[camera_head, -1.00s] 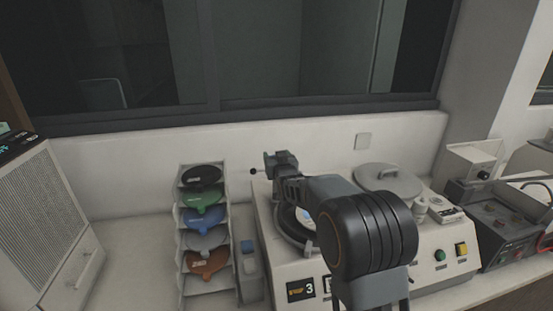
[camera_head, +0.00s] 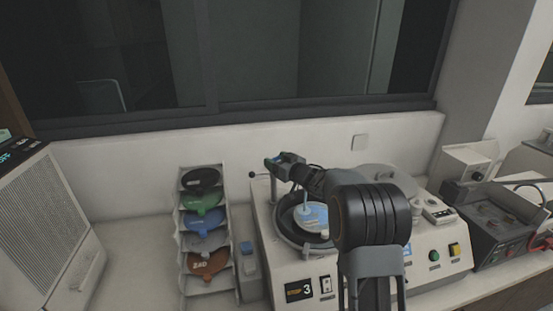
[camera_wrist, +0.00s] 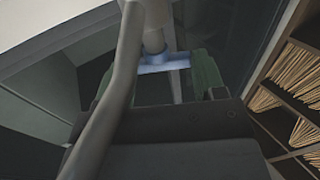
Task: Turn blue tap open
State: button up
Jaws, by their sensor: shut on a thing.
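The blue tap (camera_wrist: 165,62) shows in the wrist view as a blue crosspiece below a pale pipe. My gripper (camera_wrist: 160,72) has its green-padded fingers on either side of the tap and is shut on it. In the head view my gripper (camera_head: 279,162) is above the back left of the white machine (camera_head: 262,238), with a bit of blue showing at its fingers. Most of the tap is hidden there by the gripper. A pale blue upright shape (camera_head: 305,208) shows over the round dark basin; I cannot tell whether it is water.
A pale blue and white disc (camera_head: 313,219) lies in the basin. A rack (camera_head: 184,293) with several coloured funnel-like pieces stands left of the machine. A grey lid (camera_head: 392,178) is partly behind my arm. A grey box unit (camera_head: 500,222) stands at the right.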

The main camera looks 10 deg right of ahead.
dwell(0.3)
jog(key=o, duration=0.9)
jog(key=b+v, duration=0.4)
jog(key=v, duration=1)
jog(key=shift+w+d, duration=0.15)
jog(key=shift+c, duration=0.2)
